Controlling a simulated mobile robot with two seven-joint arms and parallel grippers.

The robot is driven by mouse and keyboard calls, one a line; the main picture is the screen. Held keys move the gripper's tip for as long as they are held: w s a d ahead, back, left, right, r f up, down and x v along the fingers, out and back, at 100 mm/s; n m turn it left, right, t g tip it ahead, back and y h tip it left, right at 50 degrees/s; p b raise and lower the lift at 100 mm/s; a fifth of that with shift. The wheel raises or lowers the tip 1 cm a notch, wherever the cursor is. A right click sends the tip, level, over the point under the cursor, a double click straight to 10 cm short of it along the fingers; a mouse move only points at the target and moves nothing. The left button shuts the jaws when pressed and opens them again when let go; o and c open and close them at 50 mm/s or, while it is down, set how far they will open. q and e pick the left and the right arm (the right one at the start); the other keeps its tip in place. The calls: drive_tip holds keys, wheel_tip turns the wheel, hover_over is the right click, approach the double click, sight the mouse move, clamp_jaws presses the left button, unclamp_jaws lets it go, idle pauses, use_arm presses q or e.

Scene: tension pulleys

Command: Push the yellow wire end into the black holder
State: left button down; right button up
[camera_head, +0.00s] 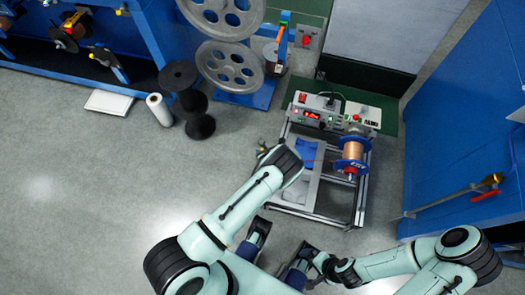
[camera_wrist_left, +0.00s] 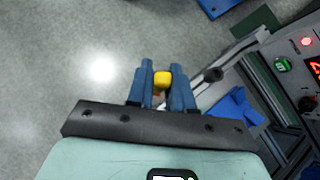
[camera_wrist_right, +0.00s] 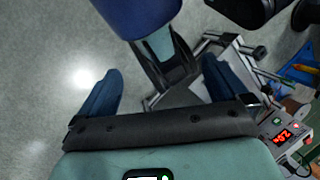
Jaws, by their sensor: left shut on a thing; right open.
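The yellow wire end (camera_wrist_left: 162,78) is a small yellow block between the blue fingers of my left gripper (camera_wrist_left: 162,72), which is shut on it. A small black part (camera_wrist_left: 213,75), apparently the black holder, sits on the machine frame a little right of the fingers, apart from the yellow end. In the head view my left gripper (camera_head: 264,150) is at the left side of the machine, partly hidden by its own wrist. My right gripper (camera_wrist_right: 162,67) is open and empty, away from the machine.
The machine frame (camera_head: 335,216) carries a copper wire spool (camera_head: 352,152) with blue flanges and a control panel (camera_head: 330,115) behind it. A thin red wire runs left from the spool. Black reels (camera_head: 180,76) and a white roll (camera_head: 158,109) stand left.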

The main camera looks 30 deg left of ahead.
use_arm(q)
drive_tip(key=s+d+p, duration=0.4)
drive_tip(key=s+d, duration=0.4)
drive_tip(key=s, duration=0.1)
drive_tip(key=shift+s+d+p, duration=0.3)
drive_tip(key=shift+p, duration=0.1)
use_arm(e)
drive_tip(key=shift+g, duration=0.3)
drive_tip(key=r, duration=0.2)
drive_tip(key=s+r, duration=0.1)
drive_tip(key=r, duration=0.1)
drive_tip(key=shift+s+a+r, duration=0.1)
drive_tip(key=shift+a+r, duration=0.05)
drive_tip(key=shift+a, duration=0.05)
use_arm(q)
drive_tip(key=shift+f, duration=0.15)
drive_tip(key=shift+f+b, duration=0.6)
drive_tip(key=shift+b, duration=0.15)
use_arm(e)
drive_tip(key=shift+s+f, duration=0.1)
drive_tip(key=shift+f, duration=0.65)
use_arm(q)
drive_tip(key=shift+f+b, duration=1)
use_arm(e)
drive_tip(key=shift+s+f, duration=0.2)
drive_tip(key=shift+f, duration=0.85)
use_arm(q)
drive_tip(key=c, duration=0.9)
unclamp_jaws()
